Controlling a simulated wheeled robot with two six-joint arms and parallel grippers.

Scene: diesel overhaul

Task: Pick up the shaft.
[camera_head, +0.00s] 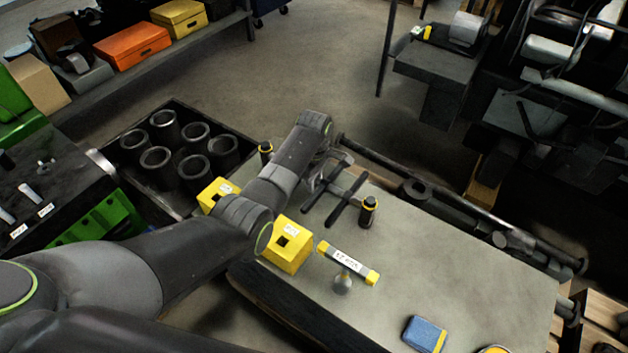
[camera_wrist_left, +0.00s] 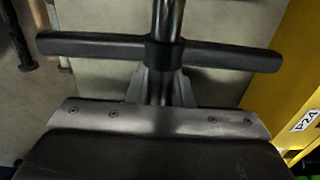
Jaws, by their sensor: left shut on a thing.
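A dark metal shaft with dark crossbars (camera_head: 347,201) is at the far left part of the grey work table. In the left wrist view, the metal shaft (camera_wrist_left: 168,18) runs up the picture and a black crossbar (camera_wrist_left: 90,44) lies across it at a dark collar. My left gripper (camera_wrist_left: 162,88) is shut on the shaft just below this crossbar. In the head view, my left gripper (camera_head: 329,168) is partly hidden by its own wrist. I cannot tell whether the shaft touches the table. My right gripper is not in view.
Yellow blocks (camera_head: 288,246), a dark yellow-banded cylinder (camera_head: 368,211) and a labelled yellow-ended bar (camera_head: 347,262) stand near my left arm. A long dark rod (camera_head: 460,212) runs along the table's far edge. The table's right part (camera_head: 460,275) is mostly clear, with a blue pad (camera_head: 425,334) at front.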

